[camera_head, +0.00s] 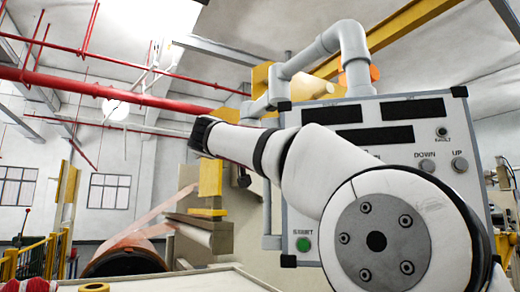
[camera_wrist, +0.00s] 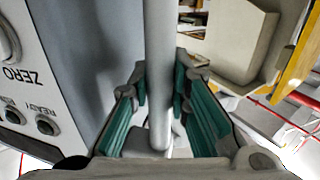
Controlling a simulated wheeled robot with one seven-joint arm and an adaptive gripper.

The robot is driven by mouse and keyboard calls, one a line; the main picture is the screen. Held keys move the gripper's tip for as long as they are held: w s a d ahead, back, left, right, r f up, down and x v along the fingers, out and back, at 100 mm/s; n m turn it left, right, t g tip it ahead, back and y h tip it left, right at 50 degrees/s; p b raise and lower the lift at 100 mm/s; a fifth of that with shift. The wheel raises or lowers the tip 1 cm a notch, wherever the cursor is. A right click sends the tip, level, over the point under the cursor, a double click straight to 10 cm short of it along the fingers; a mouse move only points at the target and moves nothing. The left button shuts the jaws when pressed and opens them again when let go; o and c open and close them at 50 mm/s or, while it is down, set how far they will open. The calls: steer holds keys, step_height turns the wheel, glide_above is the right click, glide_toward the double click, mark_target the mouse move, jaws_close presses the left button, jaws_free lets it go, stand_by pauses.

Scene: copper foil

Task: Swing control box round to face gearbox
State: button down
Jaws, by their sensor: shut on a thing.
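The control box (camera_head: 462,195), a pale grey panel with dark displays, DOWN and UP buttons and a green START button, stands at right in the head view, partly behind my arm. Its face is turned towards the head camera. In the wrist view the box (camera_wrist: 82,50) fills the left side. A grey upright bar (camera_wrist: 160,35) runs beside the box there. My gripper (camera_wrist: 162,88) is shut on this bar, with its teal pads on either side. The head view does not clearly show my gripper. I cannot tell for sure which thing is the gearbox.
A thick grey pipe (camera_head: 352,42) arches above the box. A yellow block (camera_head: 210,178) sits on grey-beige machinery left of the box. A copper foil roll (camera_head: 130,250) and yellow railing (camera_head: 33,260) are at lower left. A pale flat top (camera_head: 200,280) lies in front.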

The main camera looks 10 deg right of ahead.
steer(key=w+d+p, duration=0.3)
steer(key=w+p, duration=0.1)
steer(key=w, duration=0.4)
steer(key=shift+w+d, duration=0.2)
steer(key=shift+w, duration=0.15)
steer(key=c, duration=1.8)
jaws_free()
steer(key=v, duration=1.2)
steer(key=shift+d, duration=0.1)
